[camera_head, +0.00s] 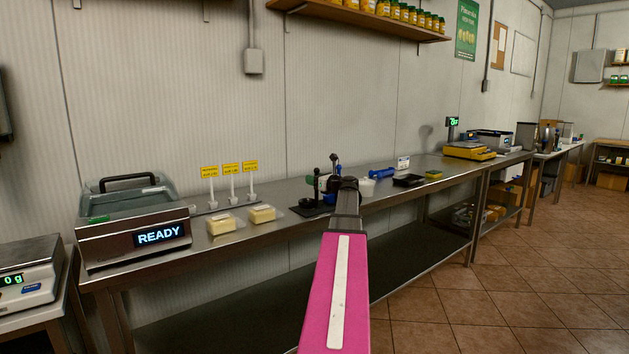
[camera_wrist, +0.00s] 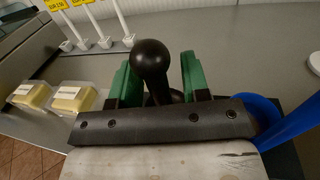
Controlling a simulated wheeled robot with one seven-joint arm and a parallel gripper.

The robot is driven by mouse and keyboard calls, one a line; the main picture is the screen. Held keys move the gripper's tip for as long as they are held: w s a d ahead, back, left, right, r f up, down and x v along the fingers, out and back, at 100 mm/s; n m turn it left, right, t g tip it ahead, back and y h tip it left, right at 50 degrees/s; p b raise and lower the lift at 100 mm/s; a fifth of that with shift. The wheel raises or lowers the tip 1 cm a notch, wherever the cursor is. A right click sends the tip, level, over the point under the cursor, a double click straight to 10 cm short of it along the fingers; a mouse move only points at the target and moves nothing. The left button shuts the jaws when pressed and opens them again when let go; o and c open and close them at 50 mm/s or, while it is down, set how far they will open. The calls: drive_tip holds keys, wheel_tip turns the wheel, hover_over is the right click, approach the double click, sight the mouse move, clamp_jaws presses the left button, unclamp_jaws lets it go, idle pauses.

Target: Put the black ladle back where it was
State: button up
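My gripper (camera_wrist: 158,82) has two green fingers standing apart. A black round-ended piece (camera_wrist: 151,60) on a dark stem rises between them. It looks like part of the black ladle, but I cannot tell which end. A gap shows on its right side, and its lower part is hidden by my gripper. In the head view, my gripper (camera_head: 330,184) is over the middle of the steel counter, among dark upright pieces. One upright black handle (camera_head: 317,174) stands on a flat black base (camera_head: 308,208). I cannot tell whether the ladle touches the counter.
Two butter tubs (camera_head: 221,224) and upright yellow price tags (camera_head: 230,169) are to the left, beside a READY machine (camera_head: 135,239). A white tub (camera_head: 366,187) and black tray (camera_head: 408,181) stand to the right.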

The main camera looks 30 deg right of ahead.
drive_tip(key=v, duration=1.2)
drive_tip(key=shift+r, duration=0.2)
